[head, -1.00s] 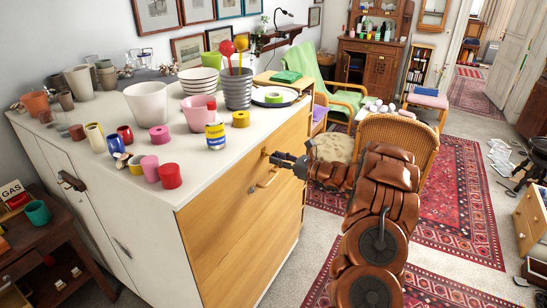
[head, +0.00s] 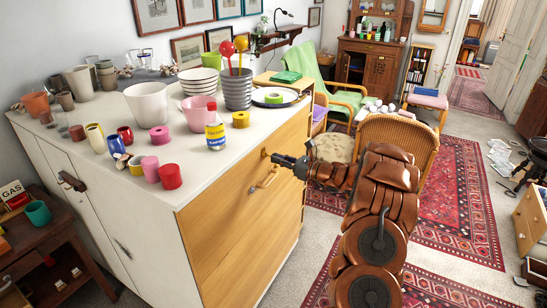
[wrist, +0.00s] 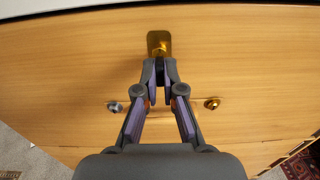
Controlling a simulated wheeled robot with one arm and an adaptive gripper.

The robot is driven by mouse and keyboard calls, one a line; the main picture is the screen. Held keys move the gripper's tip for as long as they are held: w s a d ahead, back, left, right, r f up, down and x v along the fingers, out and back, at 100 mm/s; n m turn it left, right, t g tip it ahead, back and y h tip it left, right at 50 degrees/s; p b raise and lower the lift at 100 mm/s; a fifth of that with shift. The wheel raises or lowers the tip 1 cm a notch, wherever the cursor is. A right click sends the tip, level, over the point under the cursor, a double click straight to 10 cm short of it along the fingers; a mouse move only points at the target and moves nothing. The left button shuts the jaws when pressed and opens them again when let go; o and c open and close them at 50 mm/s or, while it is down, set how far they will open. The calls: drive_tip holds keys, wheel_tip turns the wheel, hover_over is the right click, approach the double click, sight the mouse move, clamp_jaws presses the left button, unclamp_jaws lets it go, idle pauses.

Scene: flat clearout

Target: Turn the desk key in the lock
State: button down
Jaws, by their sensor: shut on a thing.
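My gripper (wrist: 160,72) reaches the wooden front of the white-topped cabinet. Its fingers are closed together at a small brass piece on a brass lock plate (wrist: 158,40), near the top edge of the front. The held piece looks like the desk key, but the fingertips hide most of it. In the head view my gripper (head: 276,158) meets the brass lock plate (head: 264,153) from the right. How far the key is turned cannot be told.
A drawer handle (head: 268,178) sits just below the lock; its ends show on both sides of my fingers. Cups, pots and a tape roll (head: 240,119) crowd the cabinet top (head: 205,180). A wicker chair (head: 400,140) stands close behind my arm.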

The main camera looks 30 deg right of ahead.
drive_tip(key=shift+r+m+p, duration=0.2)
drive_tip(key=shift+m+p, duration=1)
drive_tip(key=shift+p, duration=0.95)
drive_tip(key=shift+f+m+p, duration=0.15)
drive_tip(key=shift+m+p, duration=0.25)
drive_tip(key=shift+p, duration=0.05)
drive_tip(key=shift+m+p, duration=0.4)
drive_tip(key=shift+m, duration=1.3)
drive_tip(key=shift+m, duration=1.8)
